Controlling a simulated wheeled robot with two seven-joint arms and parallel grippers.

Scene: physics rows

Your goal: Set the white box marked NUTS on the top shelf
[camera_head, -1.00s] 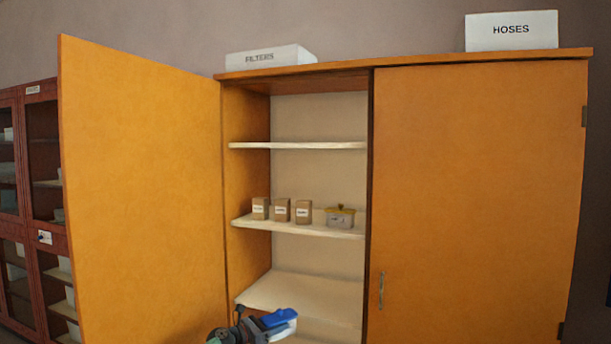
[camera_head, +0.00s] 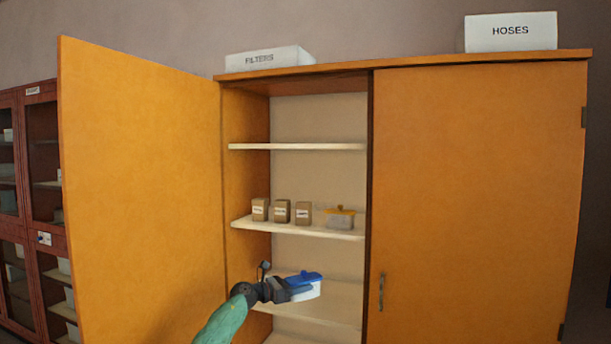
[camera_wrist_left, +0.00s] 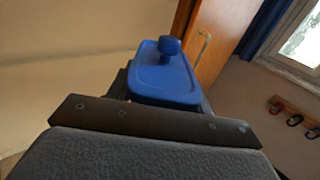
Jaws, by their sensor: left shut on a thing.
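My left gripper (camera_head: 285,288) is shut on a small white box with a blue lid (camera_head: 307,285). It holds the box in front of the open left half of the orange cabinet, below the middle shelf. In the left wrist view the blue lid (camera_wrist_left: 165,75) with its round knob shows beyond the gripper; the box's sides and any NUTS mark are hidden. The top shelf (camera_head: 300,146) is bare where it shows. My right gripper is not in view.
The middle shelf (camera_head: 330,233) holds several small brown boxes (camera_head: 282,211) and a container with a yellowish lid (camera_head: 341,217). The left door (camera_head: 140,190) stands open; the right door (camera_head: 475,200) is shut. FILTERS (camera_head: 268,59) and HOSES (camera_head: 511,32) boxes sit on top.

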